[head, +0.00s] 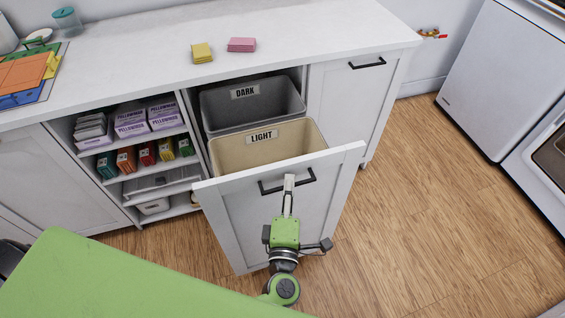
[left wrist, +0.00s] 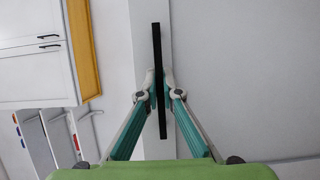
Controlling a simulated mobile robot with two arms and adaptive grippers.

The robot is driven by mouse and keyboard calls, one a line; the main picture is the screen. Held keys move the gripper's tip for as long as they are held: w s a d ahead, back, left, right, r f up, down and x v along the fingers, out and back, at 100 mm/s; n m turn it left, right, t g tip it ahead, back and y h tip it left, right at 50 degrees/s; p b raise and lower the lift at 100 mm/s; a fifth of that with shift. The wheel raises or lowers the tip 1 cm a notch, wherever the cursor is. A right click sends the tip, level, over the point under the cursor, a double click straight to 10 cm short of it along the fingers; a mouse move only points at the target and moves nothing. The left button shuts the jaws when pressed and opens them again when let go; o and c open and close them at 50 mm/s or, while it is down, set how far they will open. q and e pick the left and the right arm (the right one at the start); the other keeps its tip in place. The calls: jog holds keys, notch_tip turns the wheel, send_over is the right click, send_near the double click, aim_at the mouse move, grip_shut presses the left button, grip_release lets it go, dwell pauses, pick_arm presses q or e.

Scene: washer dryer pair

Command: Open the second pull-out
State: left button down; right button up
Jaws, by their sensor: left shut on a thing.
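A white pull-out (head: 300,210) stands out from the cabinet under the counter. Inside it are a dark grey bin labelled DARK (head: 215,108) at the back and a beige bin labelled LIGHT (head: 228,152) in front. Its black bar handle (head: 269,189) is on the front panel. My left gripper (head: 289,182) is shut on this handle near its middle; the left wrist view shows the fingers on either side of the bar (left wrist: 157,45). To the right, another white front (head: 345,105) with a black handle (head: 367,63) is closed. My right gripper is not in view.
Open shelves (head: 150,185) with boxes are left of the pull-out. Yellow sponges (head: 202,53) and pink ones (head: 242,45) lie on the white counter (head: 290,30). White appliances (head: 495,75) stand at the right. The wooden floor (head: 410,200) right of the pull-out is clear.

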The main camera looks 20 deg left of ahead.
pick_arm(q)
jog(key=s+d, duration=0.5)
jog(key=s, duration=0.2)
jog(key=shift+s, duration=0.25)
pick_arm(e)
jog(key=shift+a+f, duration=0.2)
pick_arm(q)
jog(key=c, duration=2.2)
grip_release()
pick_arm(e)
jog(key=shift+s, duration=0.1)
pick_arm(q)
jog(key=v, duration=0.7)
jog(key=shift+s+f, duration=0.2)
jog(key=shift+s, duration=0.15)
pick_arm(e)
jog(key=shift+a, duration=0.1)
pick_arm(q)
jog(key=shift+d, duration=0.1)
